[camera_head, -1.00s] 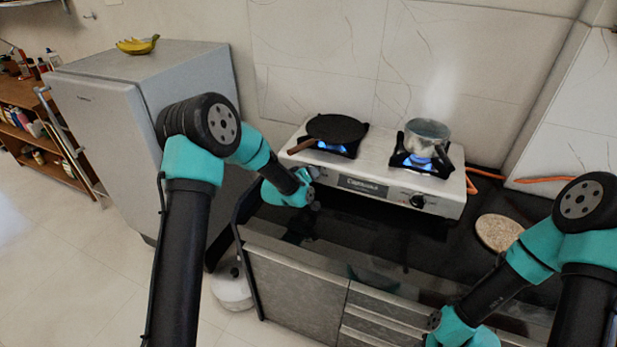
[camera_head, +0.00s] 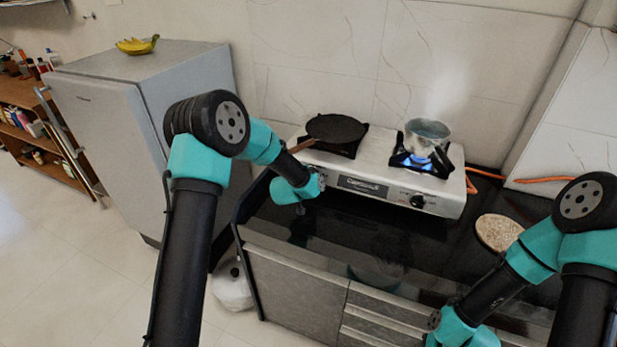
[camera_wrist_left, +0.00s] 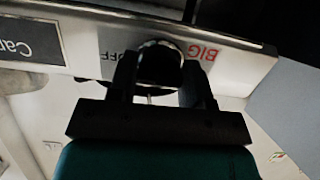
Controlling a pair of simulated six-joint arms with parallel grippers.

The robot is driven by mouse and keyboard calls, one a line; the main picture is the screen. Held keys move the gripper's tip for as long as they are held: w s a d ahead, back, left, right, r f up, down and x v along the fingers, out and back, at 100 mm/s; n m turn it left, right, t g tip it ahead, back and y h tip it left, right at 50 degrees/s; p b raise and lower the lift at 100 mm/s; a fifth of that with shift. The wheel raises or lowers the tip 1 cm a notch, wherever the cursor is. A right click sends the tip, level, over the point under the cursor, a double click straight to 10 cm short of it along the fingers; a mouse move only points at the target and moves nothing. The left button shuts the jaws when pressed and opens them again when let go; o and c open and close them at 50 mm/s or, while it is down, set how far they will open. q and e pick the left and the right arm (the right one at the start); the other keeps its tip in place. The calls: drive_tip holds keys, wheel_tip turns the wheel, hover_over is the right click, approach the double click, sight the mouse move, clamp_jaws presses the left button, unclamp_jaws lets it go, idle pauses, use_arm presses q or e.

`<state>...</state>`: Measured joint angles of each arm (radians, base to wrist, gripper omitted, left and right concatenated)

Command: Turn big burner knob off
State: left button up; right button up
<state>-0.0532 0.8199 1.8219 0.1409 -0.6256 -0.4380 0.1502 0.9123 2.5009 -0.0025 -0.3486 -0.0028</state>
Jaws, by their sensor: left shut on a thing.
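The white gas stove (camera_head: 383,152) stands on the black counter. The big burner knob (camera_wrist_left: 160,64) is at the stove's front, beside upside-down "BIG" and "OFF" lettering in the left wrist view. My left gripper (camera_wrist_left: 158,72) is shut on this knob, one finger on each side. In the head view my left wrist hides the knob and fingers. The left burner, under a dark flat pan (camera_head: 336,128), shows no flame. The right burner has a blue flame (camera_head: 422,164) under a steaming metal pot (camera_head: 427,133). My right gripper is out of view.
Another knob (camera_head: 418,202) is on the stove's right front. The pan's wooden handle (camera_head: 302,146) points toward my left arm. A round board (camera_head: 499,232) lies at the counter's right. A grey fridge (camera_head: 160,110) stands left; an orange hose (camera_head: 545,180) runs right.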

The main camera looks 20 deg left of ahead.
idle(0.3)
use_arm(q)
drive_tip(key=o, duration=0.9)
drive_tip(key=v, duration=1.7)
drive_tip(key=shift+s, duration=0.2)
drive_tip(key=shift+r, duration=0.1)
